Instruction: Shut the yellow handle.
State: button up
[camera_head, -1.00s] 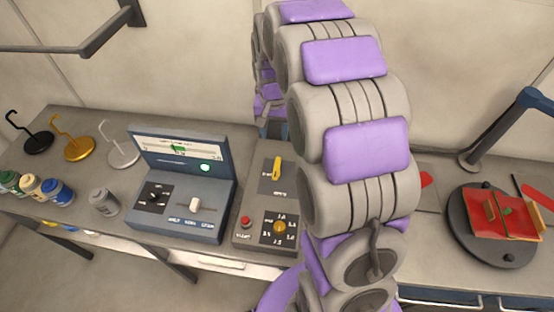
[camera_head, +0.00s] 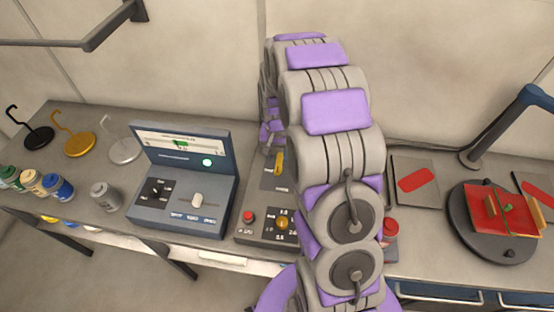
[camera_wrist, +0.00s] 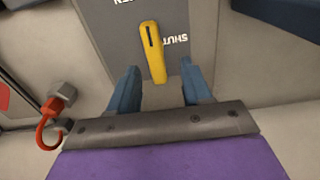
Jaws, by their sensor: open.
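The yellow handle (camera_head: 279,163) stands on the dark upper plate of a grey control box (camera_head: 262,225), partly beside my arm in the head view. In the wrist view the yellow handle (camera_wrist: 153,52) lies lengthwise on a grey panel, just ahead of my gripper. White lettering reads "SHUT" to its right, and other lettering, partly cut off, is above it. My gripper (camera_wrist: 162,80) is open, its two blue fingers on either side of the handle's near end. I cannot tell whether they touch it. In the head view the fingers are hidden behind my arm.
A blue-grey console (camera_head: 182,205) with a raised screen stands left of the control box. A red button (camera_head: 248,216) and a yellow dial (camera_head: 283,222) are on the box. A red hook (camera_wrist: 50,118) is left in the wrist view. A round dark turntable (camera_head: 487,247) is at the right.

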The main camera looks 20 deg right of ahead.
aim_at(279, 161)
jog(key=f, duration=0.3)
jog(key=shift+d+f, duration=0.25)
jog(key=shift+d, duration=0.15)
jog(key=shift+d+f, duration=0.25)
jog(key=shift+a, duration=0.3)
jog(key=shift+c, duration=0.2)
jog(key=shift+a, duration=0.2)
jog(key=c, duration=0.3)
jog(key=shift+d, duration=0.2)
grip_shut()
